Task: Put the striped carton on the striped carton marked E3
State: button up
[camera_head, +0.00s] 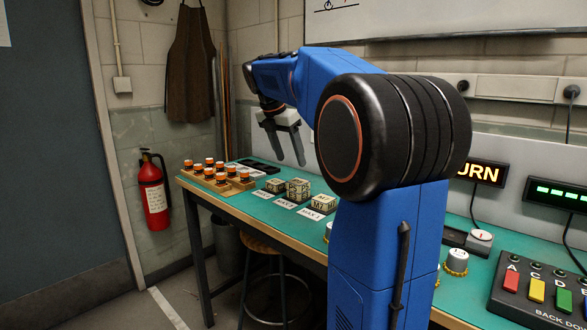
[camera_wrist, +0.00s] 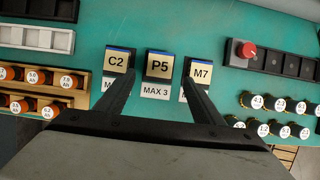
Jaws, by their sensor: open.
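In the wrist view three cartons show from above, each with a blue stripe along its far edge: one marked C2 (camera_wrist: 116,62), one marked P5 (camera_wrist: 159,66) and one marked M7 (camera_wrist: 201,74). No E3 mark is readable; the lower cartons' tops are hidden. My gripper (camera_head: 290,163) is open and empty above the bench. In the wrist view its fingertips (camera_wrist: 158,75) lie either side of P5.
White cards such as MAX 3 (camera_wrist: 156,90) lie in front of the cartons. A wooden rack of orange-capped jars (camera_wrist: 40,92) is at left in the wrist view. A dark tray with a red knob (camera_wrist: 247,50) and several numbered jars (camera_wrist: 280,103) are at right. Green bench surface (camera_wrist: 200,22) is clear behind.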

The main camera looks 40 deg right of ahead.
jog(key=shift+v, duration=1.35)
jog(key=shift+s, duration=0.1)
jog(key=s+a+f+m+t+y, duration=0.25)
jog(key=s+a+f+m, duration=0.8)
jog(key=a, duration=0.55)
jog(key=s+a+f+m+t+y, duration=0.1)
jog(key=s+a+f+m, duration=0.3)
jog(key=s+f, duration=0.4)
jog(key=s+a+f+m+y, duration=0.1)
jog(key=s+a+f+m, duration=0.4)
jog(key=s+f, duration=0.4)
jog(key=shift+t, duration=0.35)
